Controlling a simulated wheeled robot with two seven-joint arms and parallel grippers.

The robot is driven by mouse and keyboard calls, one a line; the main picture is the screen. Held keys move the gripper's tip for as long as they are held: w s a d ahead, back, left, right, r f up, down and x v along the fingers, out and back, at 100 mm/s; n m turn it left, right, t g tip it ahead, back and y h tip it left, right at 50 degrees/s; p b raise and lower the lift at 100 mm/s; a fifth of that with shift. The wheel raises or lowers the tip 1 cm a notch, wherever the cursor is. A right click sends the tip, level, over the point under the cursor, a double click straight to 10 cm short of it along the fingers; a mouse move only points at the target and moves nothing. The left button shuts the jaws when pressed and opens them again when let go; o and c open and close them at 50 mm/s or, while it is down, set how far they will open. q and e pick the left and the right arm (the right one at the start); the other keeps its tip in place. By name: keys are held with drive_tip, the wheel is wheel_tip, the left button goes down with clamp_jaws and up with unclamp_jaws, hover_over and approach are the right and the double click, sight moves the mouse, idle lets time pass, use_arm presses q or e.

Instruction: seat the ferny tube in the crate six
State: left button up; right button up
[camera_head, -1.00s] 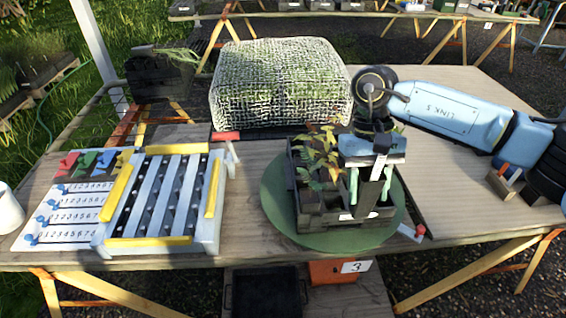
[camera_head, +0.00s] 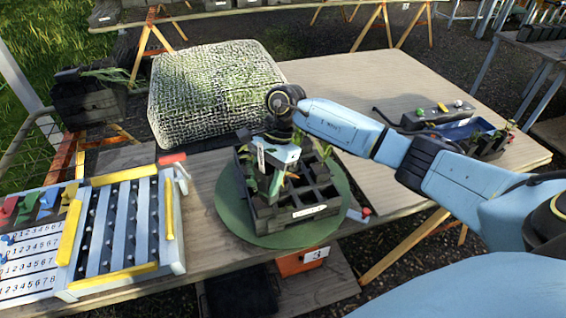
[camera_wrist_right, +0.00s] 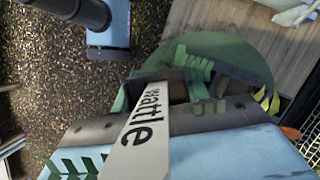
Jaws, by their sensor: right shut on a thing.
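The ferny tube shows by its green feathery leaves (camera_wrist_right: 75,165) and a white tag (camera_wrist_right: 143,130) reading "wattle" in the right wrist view. My right gripper (camera_head: 276,170) is shut on it, over the left part of a black crate (camera_head: 297,212). The tube's lower end is hidden, so I cannot tell whether it is inside a cell. The crate stands on a round green turntable (camera_head: 232,208) and has several open cells at right. A white label on its front is too small to read. My left gripper is out of view.
A mesh-covered block (camera_head: 215,95) stands behind the turntable. A slatted rack (camera_head: 120,225) with yellow edges and a number board (camera_head: 28,262) are at left. An orange bin (camera_head: 302,261) marked 3 sits below.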

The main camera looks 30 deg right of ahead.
use_arm(q)
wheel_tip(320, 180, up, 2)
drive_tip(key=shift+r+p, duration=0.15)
drive_tip(key=shift+p, duration=0.65)
use_arm(e)
drive_tip(key=d+m+t, duration=0.1)
drive_tip(key=m, duration=0.1)
drive_tip(key=d+f+m, duration=0.1)
drive_tip(key=d+m, duration=0.1)
drive_tip(key=d+m+t, duration=0.1)
drive_tip(key=d+m, duration=0.1)
drive_tip(key=shift+w+d+f+t, duration=0.2)
drive_tip(key=shift+w+f+t, duration=0.1)
drive_tip(key=shift+f, duration=0.1)
drive_tip(key=shift+f, duration=0.15)
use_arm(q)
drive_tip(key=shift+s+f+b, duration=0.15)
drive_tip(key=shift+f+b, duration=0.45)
use_arm(e)
drive_tip(key=shift+f, duration=0.95)
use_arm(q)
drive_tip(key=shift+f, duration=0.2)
use_arm(e)
drive_tip(key=shift+f, duration=0.1)
use_arm(q)
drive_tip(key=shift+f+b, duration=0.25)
drive_tip(key=shift+b, duration=0.2)
use_arm(e)
drive_tip(key=shift+a+f, duration=0.1)
drive_tip(key=shift+f, duration=0.1)
